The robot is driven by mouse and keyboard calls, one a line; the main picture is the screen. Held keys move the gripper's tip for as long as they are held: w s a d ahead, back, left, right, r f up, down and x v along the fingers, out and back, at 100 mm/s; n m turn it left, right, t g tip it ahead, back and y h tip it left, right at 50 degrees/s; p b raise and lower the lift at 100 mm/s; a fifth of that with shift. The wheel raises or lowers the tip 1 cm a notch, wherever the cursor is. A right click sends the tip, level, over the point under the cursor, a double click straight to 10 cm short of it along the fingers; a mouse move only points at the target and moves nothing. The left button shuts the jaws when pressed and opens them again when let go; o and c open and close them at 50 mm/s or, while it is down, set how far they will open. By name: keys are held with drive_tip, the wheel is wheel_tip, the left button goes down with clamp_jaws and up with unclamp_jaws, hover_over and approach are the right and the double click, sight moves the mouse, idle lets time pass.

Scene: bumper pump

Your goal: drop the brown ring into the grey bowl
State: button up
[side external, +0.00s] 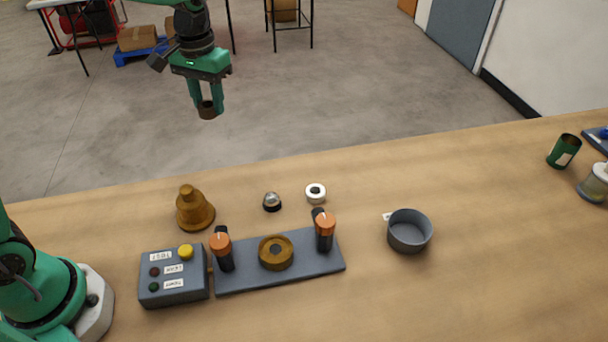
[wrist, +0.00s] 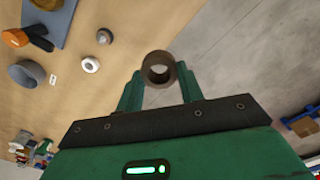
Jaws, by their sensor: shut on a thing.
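My gripper (side external: 208,103) is shut on the brown ring (side external: 207,113) and holds it high in the air, toward the back of the side external view. In the wrist view the brown ring (wrist: 158,69) sits between the two green fingers, its hole facing the camera. The grey bowl (side external: 409,231) stands on the table at the right, well below and to the right of my gripper. The bowl (wrist: 27,74) also shows at the left of the wrist view. I cannot see its whole inside.
A grey plate (side external: 300,277) holds two orange-topped clamps (side external: 325,232) and a brass ring (side external: 276,252). A button box (side external: 173,275), a brass bell-shaped part (side external: 194,208), a silver dome (side external: 272,201) and a white ring (side external: 316,192) stand nearby. A green can (side external: 564,151) is far right.

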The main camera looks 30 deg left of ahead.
drive_tip(key=w+d+n, duration=0.5)
drive_tip(key=w+d, duration=0.1)
drive_tip(key=d, duration=0.4)
drive_tip(key=w+d+n, duration=0.5)
drive_tip(key=d+n, duration=0.1)
drive_tip(key=d, duration=0.4)
drive_tip(key=s+d+f+n, duration=0.2)
drive_tip(key=d+n, duration=0.3)
drive_tip(key=d, duration=0.6)
drive_tip(key=s+d+f+n, duration=0.3)
drive_tip(key=d+n, duration=0.3)
drive_tip(key=d, duration=0.6)
drive_tip(key=shift+f, duration=0.4)
drive_tip(key=shift+d+f, duration=0.1)
drive_tip(key=shift+f, duration=4.75)
